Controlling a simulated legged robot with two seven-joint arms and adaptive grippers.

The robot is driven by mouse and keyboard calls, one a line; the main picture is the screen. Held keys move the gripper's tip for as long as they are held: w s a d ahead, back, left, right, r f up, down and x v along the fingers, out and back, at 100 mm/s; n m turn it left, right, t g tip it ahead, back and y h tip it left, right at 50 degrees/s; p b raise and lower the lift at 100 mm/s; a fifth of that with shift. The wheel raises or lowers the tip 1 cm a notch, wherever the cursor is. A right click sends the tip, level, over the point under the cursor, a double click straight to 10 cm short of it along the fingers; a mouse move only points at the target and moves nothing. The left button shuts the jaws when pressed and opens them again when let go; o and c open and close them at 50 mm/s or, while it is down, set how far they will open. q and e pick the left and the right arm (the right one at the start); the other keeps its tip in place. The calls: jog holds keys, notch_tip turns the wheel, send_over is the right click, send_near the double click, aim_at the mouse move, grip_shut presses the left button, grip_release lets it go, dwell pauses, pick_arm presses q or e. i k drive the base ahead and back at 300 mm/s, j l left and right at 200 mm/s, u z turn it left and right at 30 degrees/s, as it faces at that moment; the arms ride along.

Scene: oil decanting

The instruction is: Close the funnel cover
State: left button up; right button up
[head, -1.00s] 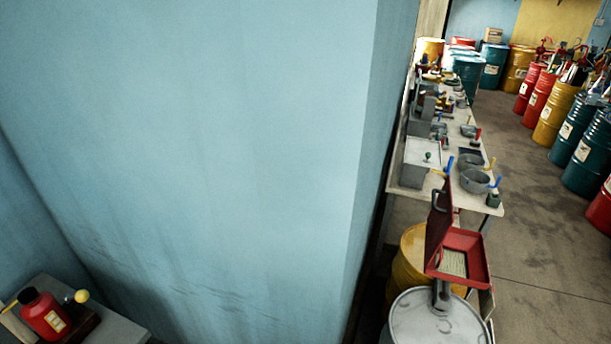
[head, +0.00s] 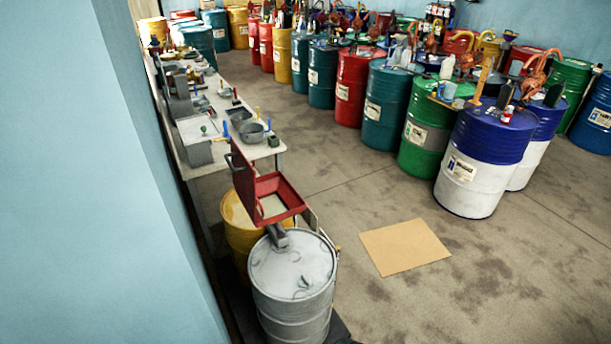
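The red square funnel (head: 287,190) stands on top of a grey-white drum (head: 291,283) left of the picture's middle in the head view. Its red cover (head: 243,167) stands up, open, along the funnel's left side. A dark handle (head: 231,163) shows on the cover's outer left face. The light inside of the funnel is in view. Neither of my grippers is in view.
A yellow drum (head: 240,231) stands behind the grey-white drum. A workbench (head: 204,155) with tools and pans runs along the blue wall (head: 80,190). Rows of drums, including a blue-and-white drum (head: 482,160), stand right. A cardboard sheet (head: 404,247) lies on otherwise open floor.

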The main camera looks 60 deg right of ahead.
aim_at(243, 176)
jog(key=z, duration=1.55)
